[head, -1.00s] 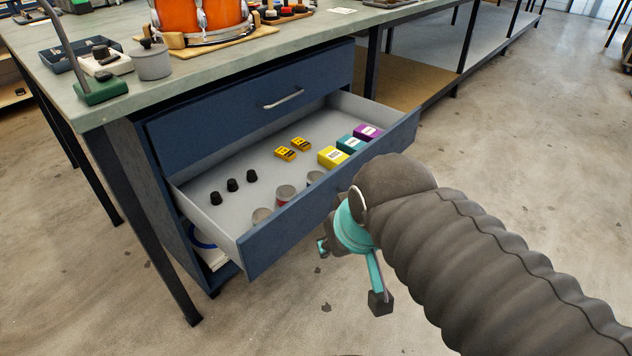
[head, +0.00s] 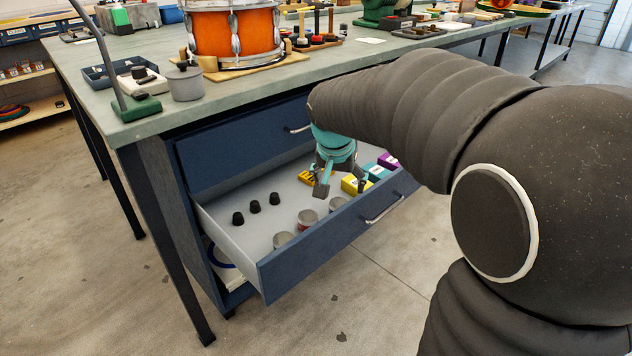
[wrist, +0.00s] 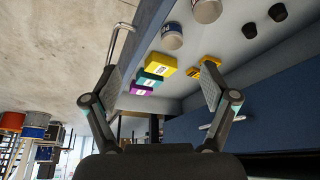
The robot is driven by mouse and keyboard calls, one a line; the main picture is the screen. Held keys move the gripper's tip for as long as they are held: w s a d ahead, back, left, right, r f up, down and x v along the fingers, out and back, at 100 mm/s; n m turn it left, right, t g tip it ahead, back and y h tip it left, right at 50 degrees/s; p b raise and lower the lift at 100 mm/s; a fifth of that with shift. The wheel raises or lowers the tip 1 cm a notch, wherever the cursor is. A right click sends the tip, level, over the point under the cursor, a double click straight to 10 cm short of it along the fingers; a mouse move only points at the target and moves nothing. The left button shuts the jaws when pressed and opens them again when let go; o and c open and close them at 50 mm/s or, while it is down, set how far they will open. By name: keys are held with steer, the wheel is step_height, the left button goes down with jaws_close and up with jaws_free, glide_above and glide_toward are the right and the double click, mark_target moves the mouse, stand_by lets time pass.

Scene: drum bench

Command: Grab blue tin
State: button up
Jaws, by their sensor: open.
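The open drawer (head: 262,284) holds three round tins in a row along its front. The tin nearest the coloured boxes (head: 337,204) shows a blue label in the wrist view (wrist: 172,38). The middle tin (head: 308,219) has a red band, partly seen in the wrist view (wrist: 206,10). The third tin (head: 283,240) is pale, its label unclear. My gripper (head: 340,186) is over the drawer, pointing down, above and apart from the tins. In the wrist view my gripper (wrist: 160,88) has its fingers spread with nothing held between them.
Yellow (head: 352,186), teal (head: 375,172) and purple (head: 388,160) boxes stand right of the tins. Small yellow boxes (head: 308,177) and several black knobs (head: 256,206) lie behind. The drawer front has a handle (head: 383,209). The bench top (head: 235,88) overhangs the cabinet.

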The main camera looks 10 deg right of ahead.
steer(key=m, duration=0.2)
glide_toward(338, 204)
step_height(338, 204, up, 3)
steer(key=a, duration=0.1)
steer(key=shift+g+h, duration=0.3)
steer(key=shift+h, duration=0.1)
steer(key=x, duration=0.9)
steer(key=shift+w+r, duration=0.1)
steer(key=shift+w, duration=0.1)
steer(key=x, duration=0.4)
steer(key=shift+s+a+f, duration=0.15)
steer(key=shift+s+f, duration=0.1)
steer(key=shift+f, duration=0.1)
steer(key=shift+w+f, duration=0.2)
steer(key=shift+f, duration=0.25)
steer(key=c, duration=1.3)
